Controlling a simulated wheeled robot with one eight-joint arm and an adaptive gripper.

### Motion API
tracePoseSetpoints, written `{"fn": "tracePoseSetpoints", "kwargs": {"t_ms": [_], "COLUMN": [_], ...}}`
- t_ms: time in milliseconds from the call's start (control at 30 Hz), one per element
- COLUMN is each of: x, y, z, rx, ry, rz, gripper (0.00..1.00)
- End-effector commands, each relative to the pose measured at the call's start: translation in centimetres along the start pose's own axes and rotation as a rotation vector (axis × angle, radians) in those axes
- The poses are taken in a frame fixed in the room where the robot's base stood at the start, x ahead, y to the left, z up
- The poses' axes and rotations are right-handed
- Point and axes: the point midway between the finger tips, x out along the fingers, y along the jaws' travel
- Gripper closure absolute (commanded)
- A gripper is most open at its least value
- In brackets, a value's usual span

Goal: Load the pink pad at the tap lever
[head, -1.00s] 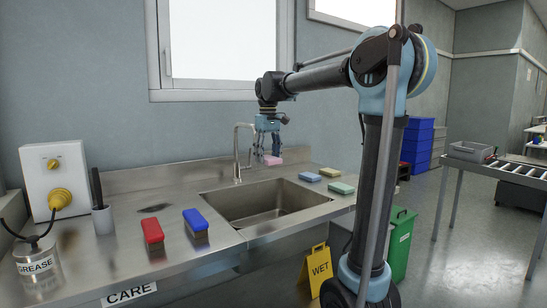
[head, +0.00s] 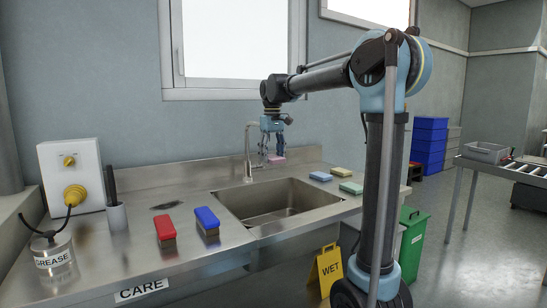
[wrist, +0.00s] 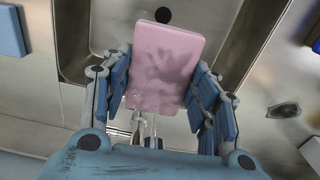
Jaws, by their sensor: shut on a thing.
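My gripper (head: 272,142) is shut on the pink pad (head: 276,160) and holds it above the back edge of the sink, just right of the tap (head: 248,152). In the wrist view the pad (wrist: 166,66) sits flat between the blue-padded fingers, with dark smudges on its face. Part of the tap (wrist: 148,126) shows just below the pad there. I cannot clearly make out the tap lever, or whether the pad touches the tap.
The empty sink (head: 312,205) lies below. Blue (head: 320,176), yellow (head: 342,172) and green (head: 351,188) pads lie to its right. Red (head: 165,229) and blue (head: 207,219) brushes stand to its left. A yellow WET sign (head: 329,268) stands on the floor.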

Motion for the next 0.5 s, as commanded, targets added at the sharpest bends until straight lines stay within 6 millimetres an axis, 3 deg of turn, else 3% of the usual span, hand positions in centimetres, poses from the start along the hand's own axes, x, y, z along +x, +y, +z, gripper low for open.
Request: {"fn": "tracePoseSetpoints", "kwargs": {"t_ms": [233, 500], "x": [0.0, 0.0], "y": [0.1, 0.4], "z": [0.2, 1.8], "rx": [0.001, 0.001], "ry": [0.000, 0.000], "rz": [0.000, 0.000], "gripper": [0.65, 0.65]}}
